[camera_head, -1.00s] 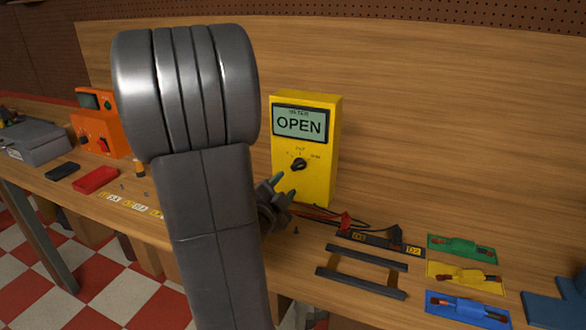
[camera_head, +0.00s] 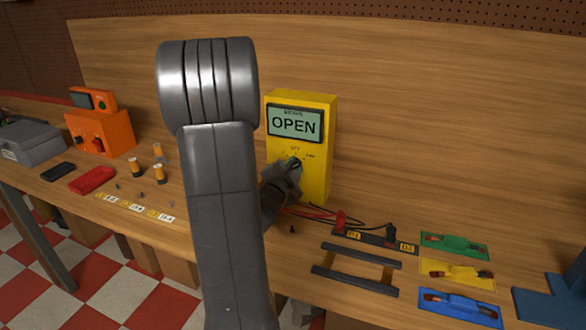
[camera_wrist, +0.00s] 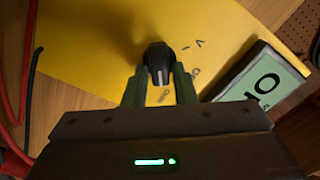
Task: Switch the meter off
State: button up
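The yellow meter (camera_head: 318,170) stands upright on the bench against the wooden back panel, and its screen (camera_head: 294,123) reads OPEN. Its black dial knob is mostly hidden by my gripper (camera_head: 287,168) in the head view. In the wrist view the knob (camera_wrist: 157,56) shows at the fingertips, with one green finger of my gripper (camera_wrist: 160,75) on each side. The fingers are parted and the knob lies between or just beyond their tips. Whether either finger touches it is unclear. The screen also shows, partly cut off, in the wrist view (camera_wrist: 268,88).
Red and black leads run from the meter to a black block (camera_head: 375,240) on the right. Green (camera_head: 455,245), yellow (camera_head: 440,272) and blue (camera_head: 460,306) plates lie farther right. An orange device (camera_head: 100,132) and small cylinders stand on the left.

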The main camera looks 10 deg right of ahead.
grip_shut()
jog(key=shift+n, duration=0.3)
jog(key=n, duration=0.2)
jog(key=n+b, duration=0.1)
jog(key=n, duration=0.1)
jog(key=shift+w+a+r+n, duration=0.1)
jog(key=shift+a+n, duration=0.05)
jog(key=shift+n, duration=0.15)
jog(key=n, duration=0.5)
jog(key=shift+w+a+p, duration=0.1)
jog(key=shift+a+p, duration=0.05)
jog(key=shift+p, duration=0.2)
jog(key=shift+n, duration=0.4)
jog(key=shift+o, duration=2.2)
grip_release()
